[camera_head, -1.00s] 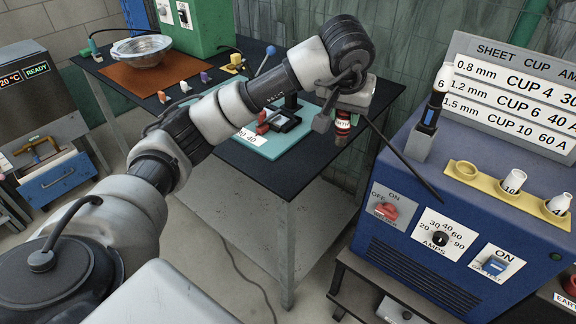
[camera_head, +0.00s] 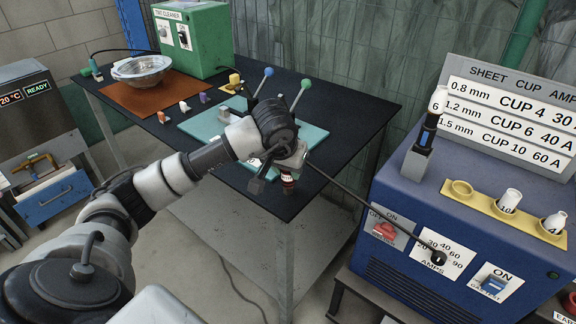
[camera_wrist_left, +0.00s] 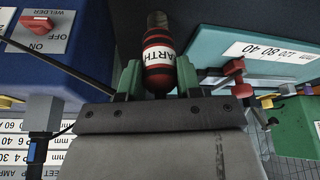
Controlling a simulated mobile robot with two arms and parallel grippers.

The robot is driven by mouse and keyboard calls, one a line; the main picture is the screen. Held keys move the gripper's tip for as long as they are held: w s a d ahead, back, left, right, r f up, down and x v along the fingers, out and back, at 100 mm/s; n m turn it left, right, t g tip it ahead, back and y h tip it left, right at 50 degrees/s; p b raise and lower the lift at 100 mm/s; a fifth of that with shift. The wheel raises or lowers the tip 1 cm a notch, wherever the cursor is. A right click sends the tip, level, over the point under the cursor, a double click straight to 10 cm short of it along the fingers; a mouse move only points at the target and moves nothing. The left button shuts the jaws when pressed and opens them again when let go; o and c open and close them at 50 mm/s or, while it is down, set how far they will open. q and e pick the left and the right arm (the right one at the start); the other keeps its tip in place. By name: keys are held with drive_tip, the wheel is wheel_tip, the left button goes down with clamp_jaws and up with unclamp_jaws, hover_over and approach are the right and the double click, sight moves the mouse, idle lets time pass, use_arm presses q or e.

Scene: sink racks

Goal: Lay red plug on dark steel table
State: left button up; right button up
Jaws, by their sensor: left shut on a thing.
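The red plug (camera_head: 288,182) has a white band that reads "EARTH" in the left wrist view (camera_wrist_left: 158,62). My left gripper (camera_head: 291,163) is shut on it, with a green finger on each side of the plug. The plug hangs roughly upright in the head view, in front of the dark steel table's top (camera_head: 352,108) near its front right corner. I cannot tell whether it touches the top. My right gripper is not in view.
A teal mat (camera_head: 205,124) with levers lies on the table, partly hidden by my arm. The blue welder (camera_head: 400,255) stands right. The table's right end looks clear.

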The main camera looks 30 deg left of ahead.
use_arm(q)
drive_tip(key=shift+f, duration=0.15)
drive_tip(key=o, duration=1)
drive_tip(key=shift+c, duration=0.2)
drive_tip(key=shift+r, duration=0.25)
drive_tip(key=v, duration=1.2)
